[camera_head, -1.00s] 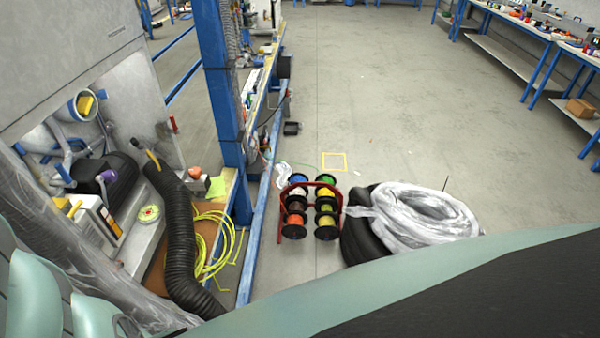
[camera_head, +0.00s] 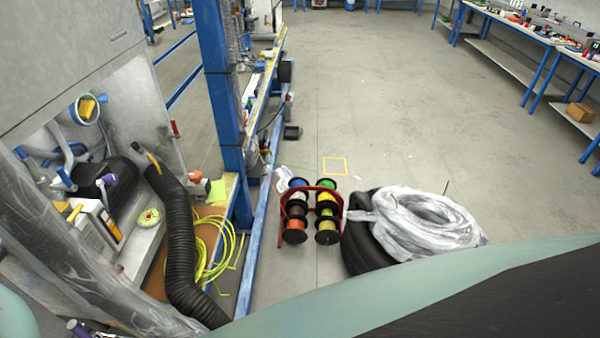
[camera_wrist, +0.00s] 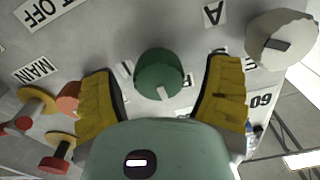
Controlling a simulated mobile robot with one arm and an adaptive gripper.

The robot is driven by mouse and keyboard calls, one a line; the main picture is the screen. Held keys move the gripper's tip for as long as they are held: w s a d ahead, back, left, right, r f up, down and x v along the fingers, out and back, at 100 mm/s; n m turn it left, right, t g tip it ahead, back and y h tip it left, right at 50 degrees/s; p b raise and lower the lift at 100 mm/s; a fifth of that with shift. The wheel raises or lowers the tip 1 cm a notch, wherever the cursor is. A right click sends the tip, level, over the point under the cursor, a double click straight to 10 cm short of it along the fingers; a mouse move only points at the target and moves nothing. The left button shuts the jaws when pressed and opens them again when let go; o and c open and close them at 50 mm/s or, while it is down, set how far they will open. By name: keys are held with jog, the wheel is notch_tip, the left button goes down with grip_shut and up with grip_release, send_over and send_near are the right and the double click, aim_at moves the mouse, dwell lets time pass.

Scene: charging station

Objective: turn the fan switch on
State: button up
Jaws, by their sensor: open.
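In the wrist view a round green knob (camera_wrist: 159,76) with a pale pointer mark sits on a grey panel (camera_wrist: 140,35). My gripper (camera_wrist: 162,98) is open, with one yellow-padded finger on each side of the knob and a gap on both sides. A label by the knob is partly hidden, so I cannot read whether it is the fan switch. A larger white knob (camera_wrist: 280,42) is at the upper right. Labels reading "MAIN" (camera_wrist: 33,70) and "T OFF" (camera_wrist: 42,12) show at the left. My gripper and these knobs are not visible in the head view.
Red and yellow knobs (camera_wrist: 55,165) stick out close to the left finger. In the head view a black corrugated hose (camera_head: 180,250), cable spools (camera_head: 310,210) and a wrapped coil (camera_head: 425,220) stand near me. Open floor (camera_head: 390,100) lies beyond.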

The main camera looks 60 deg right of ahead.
jog(key=shift+w+a, duration=0.2)
jog(key=shift+w, duration=0.1)
jog(key=shift+c, duration=0.3)
jog(key=c, duration=1.1)
